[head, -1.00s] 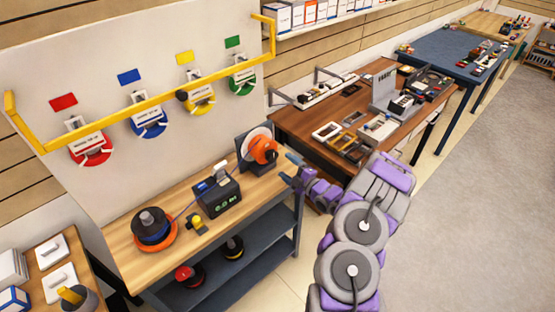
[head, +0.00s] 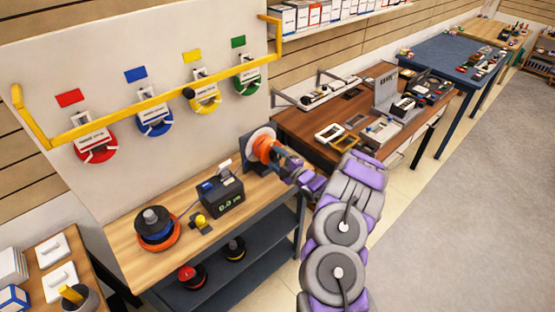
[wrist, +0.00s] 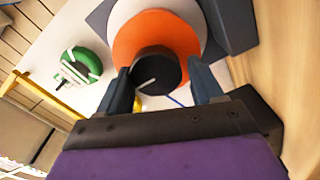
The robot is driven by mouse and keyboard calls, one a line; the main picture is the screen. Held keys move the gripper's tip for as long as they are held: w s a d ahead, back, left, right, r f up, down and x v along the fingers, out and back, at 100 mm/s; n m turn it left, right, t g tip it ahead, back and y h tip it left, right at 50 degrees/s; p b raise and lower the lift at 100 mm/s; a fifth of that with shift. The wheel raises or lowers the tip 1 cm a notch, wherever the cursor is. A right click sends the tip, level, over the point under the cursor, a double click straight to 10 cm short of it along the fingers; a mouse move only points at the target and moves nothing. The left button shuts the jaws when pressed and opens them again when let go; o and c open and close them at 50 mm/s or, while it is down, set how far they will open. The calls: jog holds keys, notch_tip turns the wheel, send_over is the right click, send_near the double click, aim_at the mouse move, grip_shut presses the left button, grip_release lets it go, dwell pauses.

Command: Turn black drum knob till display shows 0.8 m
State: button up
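The black drum knob (wrist: 157,72) has a pale line on its face and sits at the centre of the orange drum (wrist: 143,28). The drum also shows on the bench in the head view (head: 264,147). My gripper (wrist: 162,88) is open, with one finger on either side of the knob; I see no clear grip on it. In the head view my gripper (head: 291,168) is at the front of the drum and hides the knob. The display (head: 228,204) on the dark box shows green digits that look like 0.0 m, too small to be sure.
A reel with an orange base (head: 157,236) and a small yellow-topped part (head: 200,222) stand on the wooden bench (head: 125,252). Coloured spools hang behind a yellow rail (head: 150,102). A brown table (head: 300,124) with parts stands to the right.

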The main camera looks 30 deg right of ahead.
jog(key=shift+d, duration=0.15)
jog(key=shift+c, duration=1.4)
jog(key=shift+s+d+f, duration=0.1)
jog(key=shift+d, duration=0.3)
jog(key=c, duration=0.4)
jog(key=shift+a, duration=0.1)
jog(key=shift+c, duration=0.2)
jog(key=shift+a, duration=0.1)
jog(key=shift+m+p, duration=0.3)
jog(key=shift+m, duration=0.1)
